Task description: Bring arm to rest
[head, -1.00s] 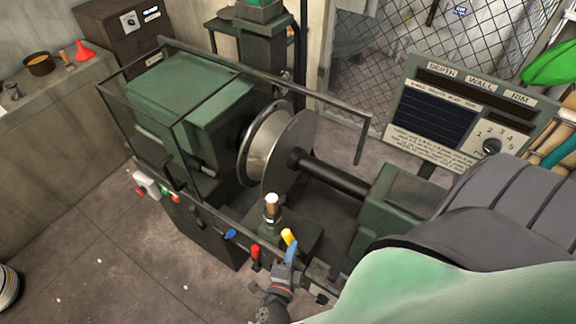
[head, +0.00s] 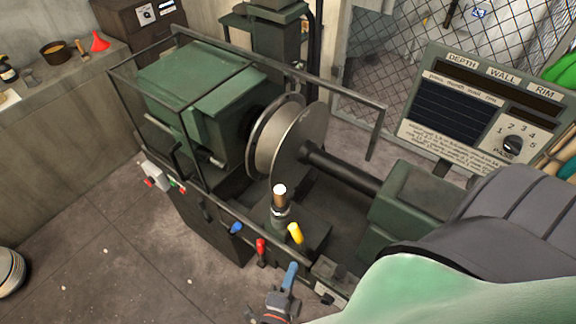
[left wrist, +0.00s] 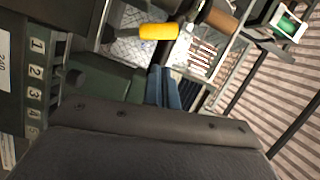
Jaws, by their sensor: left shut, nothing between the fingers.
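My left gripper (head: 289,277) shows at the bottom of the head view, with blue fingers pressed together and nothing between them. It is just in front of the green spinning lathe (head: 200,95), below the yellow-handled lever (head: 296,233) and apart from it in the picture. In the left wrist view the blue fingers (left wrist: 163,92) point up toward the yellow handle (left wrist: 158,31). A metal disc (head: 290,140) is mounted between the lathe's headstock and the tailstock shaft. My right gripper is not in view.
A red lever (head: 261,248) and a blue lever (head: 236,228) stand along the lathe's front edge. A control panel (head: 478,110) with a dial stands at the right. A bench (head: 60,110) with a red funnel (head: 100,42) runs along the left wall.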

